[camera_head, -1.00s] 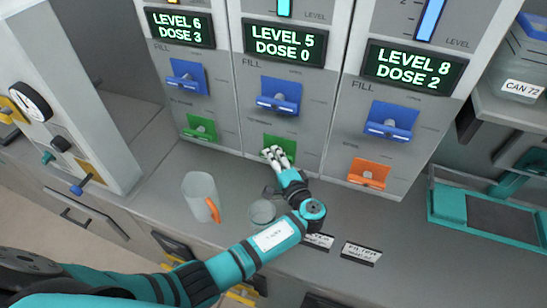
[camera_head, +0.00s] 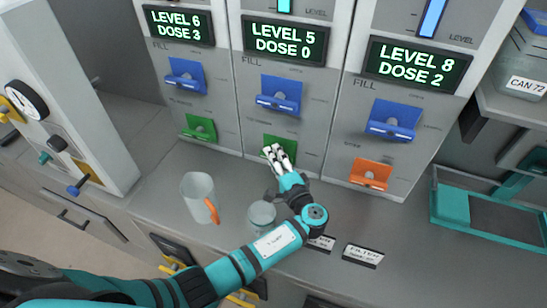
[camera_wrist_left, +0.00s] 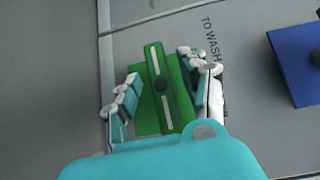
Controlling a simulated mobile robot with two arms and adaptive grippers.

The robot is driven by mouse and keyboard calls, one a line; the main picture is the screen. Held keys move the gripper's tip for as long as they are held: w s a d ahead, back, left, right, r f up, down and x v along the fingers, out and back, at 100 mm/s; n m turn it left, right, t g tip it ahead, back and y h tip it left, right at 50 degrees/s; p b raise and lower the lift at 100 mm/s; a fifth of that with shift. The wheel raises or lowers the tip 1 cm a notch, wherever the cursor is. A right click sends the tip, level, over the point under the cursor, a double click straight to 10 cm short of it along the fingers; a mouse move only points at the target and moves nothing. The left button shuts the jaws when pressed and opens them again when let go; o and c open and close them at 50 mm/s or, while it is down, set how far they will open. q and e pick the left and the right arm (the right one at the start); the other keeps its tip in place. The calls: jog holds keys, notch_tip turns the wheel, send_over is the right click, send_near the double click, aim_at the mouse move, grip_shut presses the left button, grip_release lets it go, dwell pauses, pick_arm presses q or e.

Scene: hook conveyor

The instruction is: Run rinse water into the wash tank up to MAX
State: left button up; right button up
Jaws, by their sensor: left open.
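The middle panel has a green lever (camera_head: 286,146) marked "TO WASH" in the left wrist view (camera_wrist_left: 153,85). My left gripper (camera_head: 275,151) is at this lever. In the left wrist view its open fingers (camera_wrist_left: 160,92) stand on either side of the green lever; I cannot tell whether they touch it. The middle display (camera_head: 286,39) reads "LEVEL 5 DOSE 0". Above it, a level gauge (camera_head: 285,6) shows a cyan bar, cut off at the top edge, so no MAX mark shows. A blue FILL lever (camera_head: 279,97) sits above the green one. My right gripper is out of view.
The left panel has a blue lever (camera_head: 187,77) and a green lever (camera_head: 199,129); the right panel has a blue lever (camera_head: 394,121) and an orange lever (camera_head: 371,174). A jug (camera_head: 199,196) and a glass vessel (camera_head: 261,216) stand on the counter near my arm.

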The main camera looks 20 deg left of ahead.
pick_arm(q)
jog(key=v, duration=1.1)
jog(key=shift+s, duration=0.2)
jog(key=shift+d, duration=0.15)
dwell(0.5)
